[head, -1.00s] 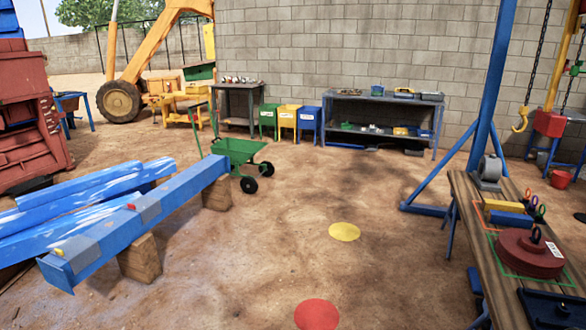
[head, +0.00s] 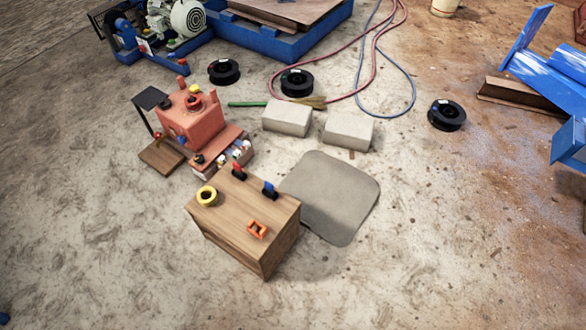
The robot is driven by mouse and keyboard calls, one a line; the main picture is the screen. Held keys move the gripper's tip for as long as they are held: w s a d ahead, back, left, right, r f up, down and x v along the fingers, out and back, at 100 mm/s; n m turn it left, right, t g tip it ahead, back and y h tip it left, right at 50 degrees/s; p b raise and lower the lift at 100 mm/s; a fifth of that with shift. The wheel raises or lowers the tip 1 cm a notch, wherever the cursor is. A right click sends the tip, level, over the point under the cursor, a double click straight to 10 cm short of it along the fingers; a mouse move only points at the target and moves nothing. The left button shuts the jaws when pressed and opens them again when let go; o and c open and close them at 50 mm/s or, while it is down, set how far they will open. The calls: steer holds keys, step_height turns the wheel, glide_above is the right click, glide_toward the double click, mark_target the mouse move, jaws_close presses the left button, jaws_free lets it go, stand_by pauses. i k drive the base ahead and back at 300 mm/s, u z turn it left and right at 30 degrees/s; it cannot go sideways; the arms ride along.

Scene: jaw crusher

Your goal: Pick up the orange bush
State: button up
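A small orange, squarish ring-like piece (head: 257,229) lies on top of a wooden box (head: 238,243), near its front right edge. It is the only small loose orange piece I can make out, and it fits the orange bush. On the same box top are a yellow ring (head: 207,196) at the left and two small dark pieces, one with a red top (head: 238,172) and one with a blue top (head: 269,189), along the back edge. My gripper is not in view.
A red-orange machine (head: 191,120) and a low box with small items (head: 222,152) stand behind the wooden box. A grey mat (head: 335,200) lies right of it. Two pale blocks (head: 287,118) (head: 348,130), black spools and hoses lie farther back. The front floor is clear.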

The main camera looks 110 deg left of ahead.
mark_target(265, 230)
steer(key=u, duration=1.6)
steer(key=i, duration=1.2)
steer(key=u, duration=2.9)
steer(key=i, duration=1)
steer(key=u, duration=0.05)
